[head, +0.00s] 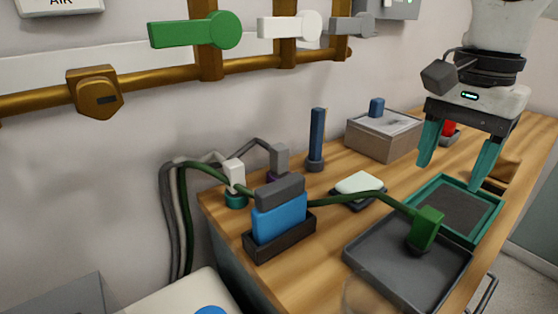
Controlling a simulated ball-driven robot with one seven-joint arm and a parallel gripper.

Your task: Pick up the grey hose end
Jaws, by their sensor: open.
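The grey hose end (280,158) is a small upright block on a purple base, near the wall at the back left of the wooden bench. A grey hose runs from it to the left and down the wall. Its lower part is partly hidden behind a blue block with a grey top. My gripper (451,177) is at the right, above the bench near a teal-rimmed tray. Its teal fingers point down and are wide apart with nothing between them. It is well to the right of the grey hose end.
A white hose end (234,173) stands left of the grey one. A blue block (280,220) in a dark holder is in front, and a dark blue post (317,135) is to the right. A green hose end (427,228) is at the grey tray (375,262). A box (385,138) stands behind.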

